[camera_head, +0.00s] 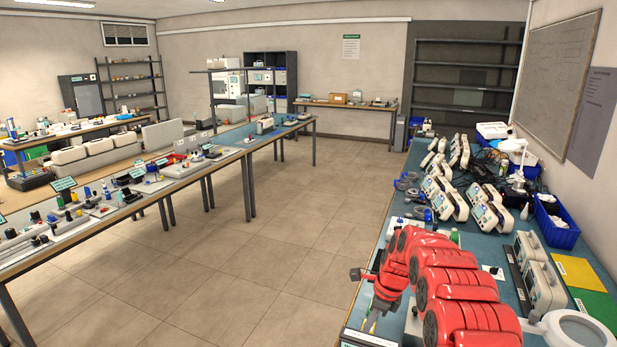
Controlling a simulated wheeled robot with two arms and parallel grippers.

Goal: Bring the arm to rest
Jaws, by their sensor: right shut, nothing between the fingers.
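My red right arm (452,285) comes in from the lower right and reaches over the blue-topped bench on the right. Its gripper (369,324) points down near the bench's left front edge. The gripper is shut with nothing between its small fingers. It is small in the picture, so I cannot tell how far its tips are above the bench. My arm hides part of the bench top behind it. My left gripper is not in view.
The right bench (398,210) holds several white monitors (487,212), a blue bin (556,222), a white lamp (517,160) and a round magnifier (572,328). Yellow and green mats (580,271) lie at right. A long cluttered bench (60,240) stands at left. The tiled floor (270,250) between them is clear.

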